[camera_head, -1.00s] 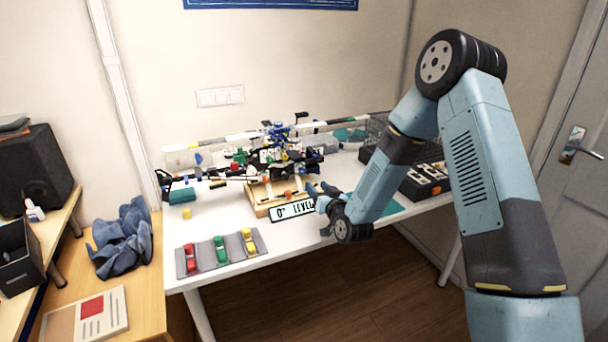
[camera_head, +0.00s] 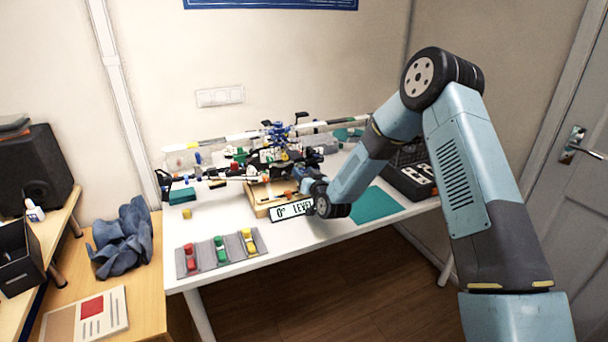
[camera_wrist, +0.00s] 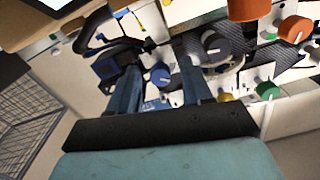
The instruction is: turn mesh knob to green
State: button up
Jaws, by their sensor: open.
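My gripper (camera_wrist: 159,68) is open in the wrist view, its two blue fingers apart with nothing held between them. A blue knob (camera_wrist: 160,76) shows between the fingers, beyond them. A dark grey knob (camera_wrist: 213,43) is just right of the right finger. Orange knobs (camera_wrist: 294,29) and a green knob (camera_wrist: 267,91) lie further right. I cannot tell which one is the mesh knob; no label is readable.
A grey tray (camera_head: 207,264) with red, green and yellow pieces lies at the table's front left. A teal mat (camera_head: 375,206) lies right of the wrist. A dark wire basket (camera_wrist: 30,125) is at the left in the wrist view. The front middle of the table is clear.

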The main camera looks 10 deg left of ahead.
grip_shut()
dwell(0.3)
jog(key=shift+m, duration=0.3)
jog(key=m, duration=0.5)
jog(key=shift+d+m, duration=0.1)
jog(key=shift+m, duration=0.2)
jog(key=m, duration=0.5)
jog(key=shift+d+f, duration=0.1)
dwell(0.4)
